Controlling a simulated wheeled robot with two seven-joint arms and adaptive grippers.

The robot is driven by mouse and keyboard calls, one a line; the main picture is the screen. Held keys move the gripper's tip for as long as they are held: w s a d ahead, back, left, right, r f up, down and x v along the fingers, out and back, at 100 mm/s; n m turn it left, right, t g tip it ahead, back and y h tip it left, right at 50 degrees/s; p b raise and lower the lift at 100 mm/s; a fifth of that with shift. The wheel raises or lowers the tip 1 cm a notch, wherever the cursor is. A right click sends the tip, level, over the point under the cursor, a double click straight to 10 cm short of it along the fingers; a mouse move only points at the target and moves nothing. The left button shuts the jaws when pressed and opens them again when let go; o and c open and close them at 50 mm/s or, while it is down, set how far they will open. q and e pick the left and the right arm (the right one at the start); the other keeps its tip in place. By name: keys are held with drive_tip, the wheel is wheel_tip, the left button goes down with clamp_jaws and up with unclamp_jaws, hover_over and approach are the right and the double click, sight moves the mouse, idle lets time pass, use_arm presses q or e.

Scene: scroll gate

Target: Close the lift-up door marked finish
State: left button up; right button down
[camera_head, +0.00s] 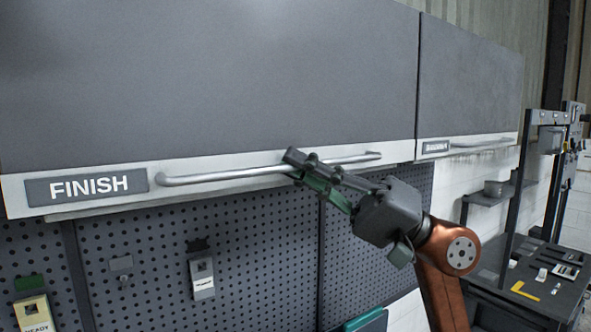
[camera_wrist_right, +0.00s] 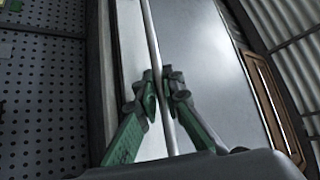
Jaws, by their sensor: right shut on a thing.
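The lift-up door marked FINISH (camera_head: 220,75) is a wide grey panel with a pale lower rail and a FINISH label (camera_head: 88,187) at its left. Its bar handle (camera_head: 220,175) runs along the rail. My right gripper (camera_head: 298,165) is at the right half of the handle, with its fingers shut around the bar. In the right wrist view, the green-sided fingers (camera_wrist_right: 160,88) pinch the handle bar (camera_wrist_right: 152,45) from both sides. The door appears lowered, with its rail in front of the top of the pegboard. My left gripper is not in view.
A second grey door (camera_head: 468,85) with its own label and handle hangs to the right. A pegboard (camera_head: 255,240) with small hanging items is below. A dark workbench (camera_head: 530,285) with tools stands at the right.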

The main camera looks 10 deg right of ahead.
drive_tip(key=shift+w+d+r, duration=0.2)
drive_tip(key=shift+w, duration=0.05)
drive_tip(key=c, duration=2.5)
unclamp_jaws()
drive_tip(key=shift+o, duration=0.8)
drive_tip(key=shift+w+a+f, duration=0.15)
drive_tip(key=shift+w+f, duration=0.05)
drive_tip(key=shift+w, duration=0.05)
drive_tip(key=shift+s, duration=0.1)
drive_tip(key=shift+s, duration=0.1)
drive_tip(key=shift+d+f, duration=0.3)
drive_tip(key=v, duration=1.1)
drive_tip(key=shift+s+d, duration=0.15)
drive_tip(key=shift+s, duration=0.05)
